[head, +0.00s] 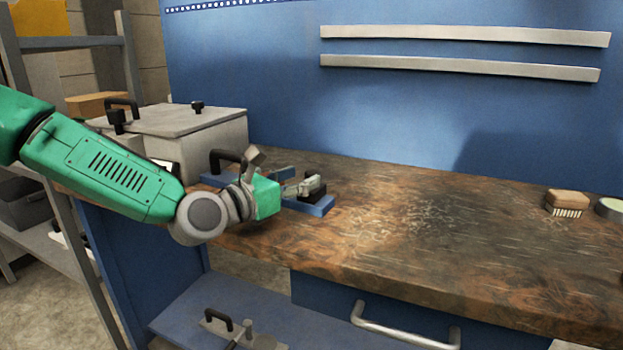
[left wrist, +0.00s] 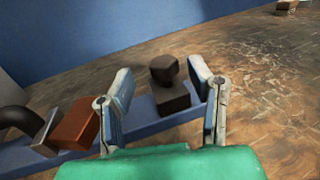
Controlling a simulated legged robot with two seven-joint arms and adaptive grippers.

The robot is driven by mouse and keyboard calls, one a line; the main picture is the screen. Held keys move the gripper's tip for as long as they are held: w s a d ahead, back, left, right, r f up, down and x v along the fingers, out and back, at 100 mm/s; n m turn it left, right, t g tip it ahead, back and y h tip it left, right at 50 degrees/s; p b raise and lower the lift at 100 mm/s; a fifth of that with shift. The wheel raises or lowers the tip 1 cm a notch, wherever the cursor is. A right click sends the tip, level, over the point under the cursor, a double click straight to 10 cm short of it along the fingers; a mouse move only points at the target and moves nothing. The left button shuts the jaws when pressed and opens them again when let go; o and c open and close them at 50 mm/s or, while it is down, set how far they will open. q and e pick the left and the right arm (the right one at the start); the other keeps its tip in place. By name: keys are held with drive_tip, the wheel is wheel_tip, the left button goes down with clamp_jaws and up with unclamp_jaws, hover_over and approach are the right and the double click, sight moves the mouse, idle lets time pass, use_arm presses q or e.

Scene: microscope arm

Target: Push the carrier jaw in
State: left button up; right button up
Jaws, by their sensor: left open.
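A long blue base (head: 314,208) lies on the workbench near its left end. In the left wrist view it shows as a blue bar (left wrist: 146,128). A dark block with a rounded knob (left wrist: 170,92) stands on it, also in the head view (head: 317,190). An orange-brown block (left wrist: 75,124) sits farther left on the base. I cannot tell which block is the carrier jaw. My left gripper (head: 297,182) is over the base and open, its fingers (left wrist: 160,72) apart with the dark block showing between them. Contact is unclear. My right gripper is out of view.
A grey lidded box (head: 185,135) stands behind my left arm. A black handle (head: 228,157) rises by the base's left end. A brush (head: 567,202) and a round item lie at far right. The worn bench top (head: 430,230) is clear in the middle.

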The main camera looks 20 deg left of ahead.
sight(306, 175)
use_arm(q)
drive_tip(key=shift+x, duration=1.9)
drive_tip(key=shift+d, duration=0.1)
